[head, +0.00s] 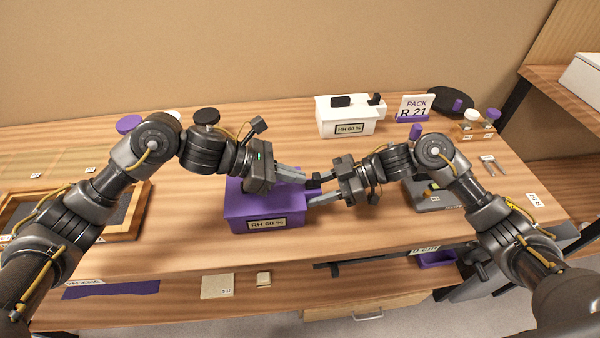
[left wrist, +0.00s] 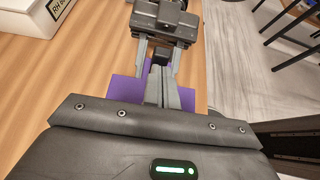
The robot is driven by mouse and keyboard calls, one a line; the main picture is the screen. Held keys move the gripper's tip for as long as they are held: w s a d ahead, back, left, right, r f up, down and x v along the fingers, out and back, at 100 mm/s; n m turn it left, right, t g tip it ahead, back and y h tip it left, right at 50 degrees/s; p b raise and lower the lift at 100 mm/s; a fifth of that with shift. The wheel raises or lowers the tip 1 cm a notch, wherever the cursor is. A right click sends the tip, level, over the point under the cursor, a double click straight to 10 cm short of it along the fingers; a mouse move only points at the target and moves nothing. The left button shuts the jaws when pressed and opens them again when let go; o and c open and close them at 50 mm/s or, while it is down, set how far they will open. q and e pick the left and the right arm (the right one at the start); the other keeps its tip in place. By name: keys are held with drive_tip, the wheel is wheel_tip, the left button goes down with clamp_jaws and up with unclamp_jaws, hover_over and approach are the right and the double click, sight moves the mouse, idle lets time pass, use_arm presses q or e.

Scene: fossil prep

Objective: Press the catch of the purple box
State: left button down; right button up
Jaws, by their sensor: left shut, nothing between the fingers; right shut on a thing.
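The purple box (head: 262,209), with an "RH 60 %" label on its front, stands near the table's front edge. It also shows below the grippers in the left wrist view (left wrist: 124,89). A black catch (head: 313,180) is at its right end and shows in the left wrist view (left wrist: 161,55). My left gripper (head: 304,177) is shut and empty over the box, its tips close beside the catch; I cannot tell whether they touch. My right gripper (head: 312,194) comes from the right, its fingers either side of the catch, shut on the box's right end. The exact grip is partly hidden.
A white box (head: 350,121) with black fittings stands at the back. A "PACK R 21" sign (head: 415,106) and several small jars are at the back right. A wooden-framed tray (head: 128,231) lies left. A grey device (head: 430,197) sits under my right arm.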

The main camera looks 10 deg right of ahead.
use_arm(q)
drive_tip(key=v, duration=0.8)
drive_tip(key=f+v, duration=0.1)
drive_tip(key=v, duration=0.3)
drive_tip(key=shift+a, duration=0.35)
use_arm(e)
drive_tip(key=shift+r, duration=0.1)
drive_tip(key=o, duration=1.2)
